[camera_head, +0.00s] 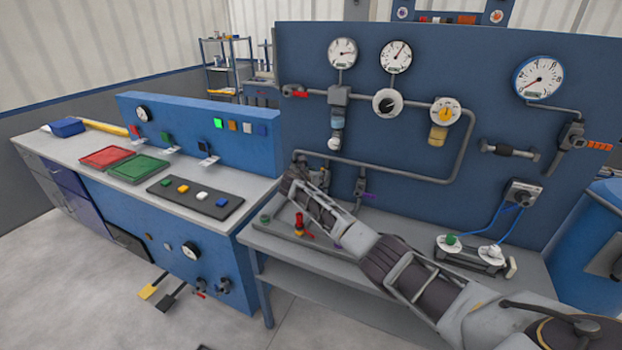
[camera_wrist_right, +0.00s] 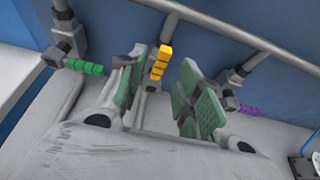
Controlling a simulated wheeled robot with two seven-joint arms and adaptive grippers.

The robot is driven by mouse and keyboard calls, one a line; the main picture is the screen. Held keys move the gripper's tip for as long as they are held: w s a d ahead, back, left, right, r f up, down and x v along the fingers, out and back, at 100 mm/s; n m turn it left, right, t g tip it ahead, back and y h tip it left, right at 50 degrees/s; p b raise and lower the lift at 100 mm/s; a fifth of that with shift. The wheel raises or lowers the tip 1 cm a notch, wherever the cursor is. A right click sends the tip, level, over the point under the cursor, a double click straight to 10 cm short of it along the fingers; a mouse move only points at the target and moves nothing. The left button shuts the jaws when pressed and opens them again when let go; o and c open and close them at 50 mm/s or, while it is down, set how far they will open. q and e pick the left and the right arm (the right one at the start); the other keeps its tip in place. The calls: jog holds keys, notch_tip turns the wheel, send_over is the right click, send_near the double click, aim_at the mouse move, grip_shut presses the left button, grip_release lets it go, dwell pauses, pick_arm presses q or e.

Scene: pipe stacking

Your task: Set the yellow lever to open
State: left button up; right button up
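The yellow lever (camera_wrist_right: 160,62) is a short ribbed handle on a grey valve on a pipe. In the right wrist view it stands steeply, with its upper end tilted slightly right. My right gripper (camera_wrist_right: 163,90) is open, with its green-padded fingers apart on either side of the lever's line. The lever is nearer the left finger; I cannot tell whether they touch. In the head view my right gripper (camera_head: 300,180) is at the low pipes of the blue panel, and I cannot make out the yellow lever behind it. My left gripper is not in view.
A green lever (camera_wrist_right: 85,67) is close on the left and a purple lever (camera_wrist_right: 250,110) close on the right. A grey pipe (camera_wrist_right: 230,38) runs above the levers. The workbench (camera_head: 300,285) with a red-handled valve (camera_head: 299,222) lies below my right arm.

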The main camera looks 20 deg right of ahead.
jog(key=v, duration=0.6)
dwell(0.4)
dwell(0.4)
jog(key=shift+s, duration=0.1)
